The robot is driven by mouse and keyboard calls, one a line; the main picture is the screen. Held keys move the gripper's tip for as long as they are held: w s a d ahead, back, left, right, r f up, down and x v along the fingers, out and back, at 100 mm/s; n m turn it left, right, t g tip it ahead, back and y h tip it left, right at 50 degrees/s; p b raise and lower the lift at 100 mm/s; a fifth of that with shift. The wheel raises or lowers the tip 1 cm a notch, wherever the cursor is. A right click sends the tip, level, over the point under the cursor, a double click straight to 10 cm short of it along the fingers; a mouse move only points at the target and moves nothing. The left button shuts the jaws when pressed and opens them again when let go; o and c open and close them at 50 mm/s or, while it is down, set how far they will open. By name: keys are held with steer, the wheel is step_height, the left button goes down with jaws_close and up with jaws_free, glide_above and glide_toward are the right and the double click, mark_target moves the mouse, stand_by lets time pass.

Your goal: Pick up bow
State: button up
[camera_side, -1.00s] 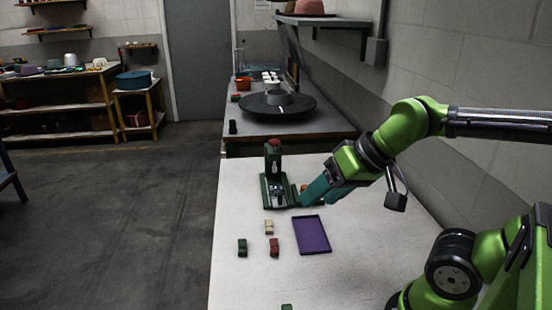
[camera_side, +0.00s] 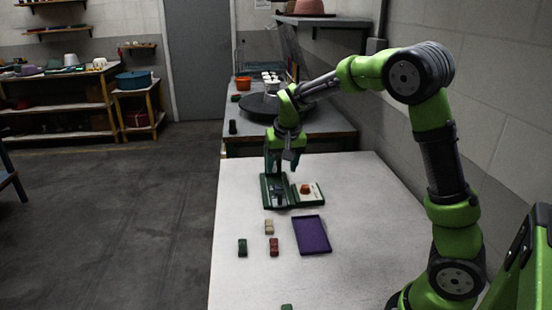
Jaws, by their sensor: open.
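My gripper (camera_side: 282,170) points down with its teal fingers apart, over the small green press (camera_side: 268,192) at the far part of the white table. It hides the upper part of the press. No object can be made out between the fingers. Small bow-like pieces lie on the table nearer the camera: a tan one (camera_side: 269,227), a red one (camera_side: 274,246) and a dark green one (camera_side: 242,247). They are well apart from my gripper. Another small red piece (camera_side: 305,188) sits on a white pad on the green plate right of the press.
A purple tray (camera_side: 312,236) lies empty right of the small pieces. A green piece (camera_side: 286,307) is cut off at the bottom edge. Behind, a grey bench (camera_side: 315,125) holds a dark disc and an orange container (camera_side: 244,83). The table's near part is mostly clear.

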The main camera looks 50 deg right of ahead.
steer(key=w+d+r+m+h, duration=0.1)
steer(key=w+d, duration=0.3)
glide_toward(277, 186)
step_height(277, 186, down, 3)
steer(key=shift+a+r, duration=0.15)
steer(key=shift+r, duration=0.1)
steer(key=shift+d+x, duration=0.15)
steer(key=shift+x, duration=1.35)
steer(key=shift+d+x, duration=0.15)
steer(key=shift+x, duration=1.35)
steer(key=shift+w+r, duration=0.1)
steer(key=shift+w, duration=0.05)
jaws_close()
